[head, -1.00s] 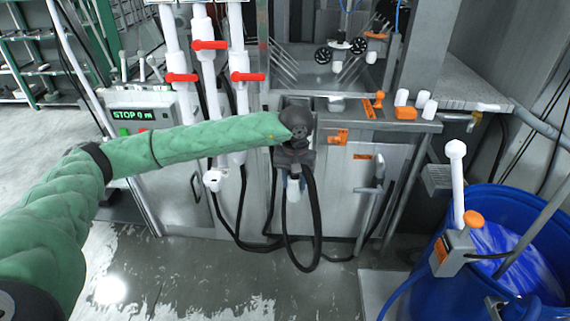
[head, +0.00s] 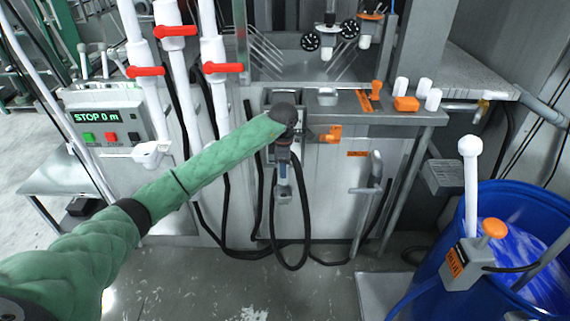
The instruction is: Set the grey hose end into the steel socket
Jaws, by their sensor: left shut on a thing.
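My left arm comes in from the left in a green padded sleeve. Its dark gripper (head: 283,156) points down in front of the steel machine and is shut on the grey hose end (head: 283,188). The hose end hangs below the fingers, with a black hose looping down from it to near the floor. The wrist partly hides the fingers. A small steel block (head: 327,96) sits on the machine's ledge, right of and above the gripper; I cannot tell whether it is the steel socket. My right gripper is not in view.
An orange valve (head: 330,134) juts from the machine front, just right of the gripper. White pipes with red levers (head: 145,71) stand left. A steel pipe handle (head: 372,185) is at right. A blue drum (head: 515,225) stands at far right. Black hoses hang below.

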